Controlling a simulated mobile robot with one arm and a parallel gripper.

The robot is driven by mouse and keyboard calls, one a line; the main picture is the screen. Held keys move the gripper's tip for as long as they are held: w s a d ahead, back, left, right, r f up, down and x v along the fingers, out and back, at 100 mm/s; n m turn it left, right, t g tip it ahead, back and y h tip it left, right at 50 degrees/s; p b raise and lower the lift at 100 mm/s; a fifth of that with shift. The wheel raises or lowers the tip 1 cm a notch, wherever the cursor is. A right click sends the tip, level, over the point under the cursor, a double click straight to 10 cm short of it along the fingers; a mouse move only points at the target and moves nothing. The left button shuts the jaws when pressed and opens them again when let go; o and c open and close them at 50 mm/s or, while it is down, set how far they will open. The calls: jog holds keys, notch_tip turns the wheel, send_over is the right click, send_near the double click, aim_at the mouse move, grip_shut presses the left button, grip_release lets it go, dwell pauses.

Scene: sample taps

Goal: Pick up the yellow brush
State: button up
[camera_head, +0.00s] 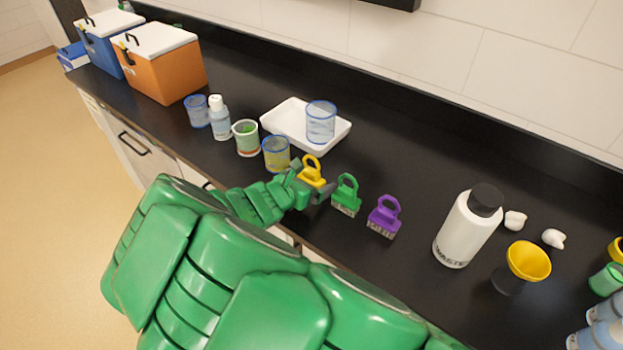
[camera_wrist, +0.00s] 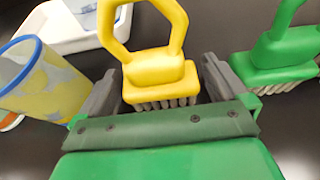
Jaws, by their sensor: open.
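The yellow brush (camera_head: 312,171) stands on the black counter with its loop handle up, between a yellow-tinted cup and a green brush. In the wrist view the yellow brush (camera_wrist: 158,72) is upright, its pale bristles pointing down. My gripper (camera_head: 308,192) is at the near side of the brush. In the wrist view my gripper (camera_wrist: 160,90) has its two grey fingers apart, one on each side of the brush's yellow block. Small gaps seem to show beside the block. The lower bristles are partly hidden behind the gripper's front edge.
The green brush (camera_head: 346,195) is close on the right, with a purple brush (camera_head: 384,216) beyond it. The yellow-tinted cup (camera_head: 276,154) is close on the left. A white tray (camera_head: 343,131) holding a clear cup (camera_head: 321,122) lies behind. A white waste bottle (camera_head: 467,229) stands farther right.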

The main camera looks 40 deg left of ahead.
jog(key=c, duration=0.9)
jog(key=shift+c, duration=0.2)
